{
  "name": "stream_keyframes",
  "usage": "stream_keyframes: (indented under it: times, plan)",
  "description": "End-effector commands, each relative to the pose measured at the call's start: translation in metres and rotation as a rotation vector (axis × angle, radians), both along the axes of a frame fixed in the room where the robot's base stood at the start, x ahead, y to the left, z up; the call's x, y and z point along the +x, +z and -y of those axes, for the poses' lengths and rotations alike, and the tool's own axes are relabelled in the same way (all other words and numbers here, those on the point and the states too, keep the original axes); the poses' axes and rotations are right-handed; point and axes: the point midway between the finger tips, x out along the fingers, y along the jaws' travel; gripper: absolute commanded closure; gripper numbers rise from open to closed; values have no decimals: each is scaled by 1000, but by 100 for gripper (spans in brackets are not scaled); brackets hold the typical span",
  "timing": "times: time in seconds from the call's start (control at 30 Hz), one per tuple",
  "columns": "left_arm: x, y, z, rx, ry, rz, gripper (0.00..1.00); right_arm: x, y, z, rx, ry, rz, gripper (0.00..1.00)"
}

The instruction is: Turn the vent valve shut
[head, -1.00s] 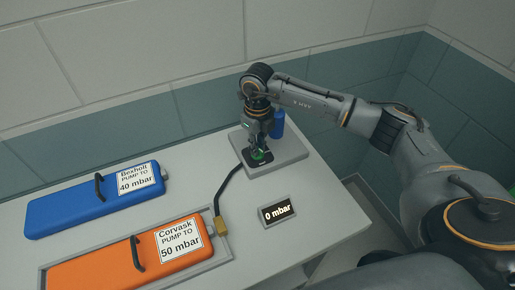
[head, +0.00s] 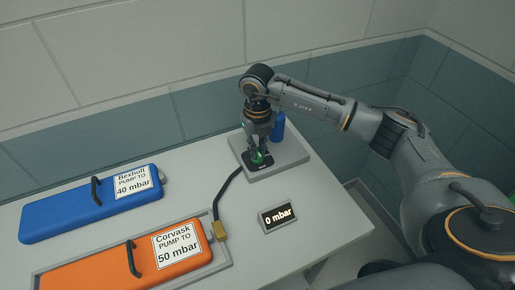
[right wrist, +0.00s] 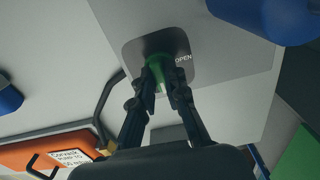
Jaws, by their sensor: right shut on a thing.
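The vent valve is a green knob (head: 260,158) on a black plate (head: 250,165) on a raised grey block (head: 285,158). The plate (right wrist: 181,42) shows the word OPEN beside the green knob (right wrist: 155,62) in the right wrist view. My right gripper (head: 258,151) points down from above, its fingers shut on the green knob. Its fingertips (right wrist: 164,78) sit on either side of the knob and hide part of it. My left gripper is not in view.
A display (head: 278,216) reads 0 mbar. A black hose runs from the block to a brass fitting (head: 220,230) by the orange Corvask case (head: 120,268), labelled 50 mbar. The blue Bexholt case (head: 70,212) is labelled 40 mbar. A blue cylinder (head: 278,127) stands close behind the gripper.

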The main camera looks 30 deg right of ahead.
Motion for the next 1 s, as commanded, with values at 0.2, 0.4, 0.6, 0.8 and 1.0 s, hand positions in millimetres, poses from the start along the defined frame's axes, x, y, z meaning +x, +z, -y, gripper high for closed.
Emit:
stream_keyframes:
  times: [0.2,0.4,0.6,0.8,1.0]
  plan:
    - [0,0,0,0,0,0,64,1,1,1,0,-3,3,83]
    - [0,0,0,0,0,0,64,1,1,0,0,-2,2,64]
    - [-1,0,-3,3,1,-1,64,0,1,0,0,-1,1,64]
    - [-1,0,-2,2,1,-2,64,2,23,0,1,0,5,64]
    - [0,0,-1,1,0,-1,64,2,66,0,1,-1,6,64]
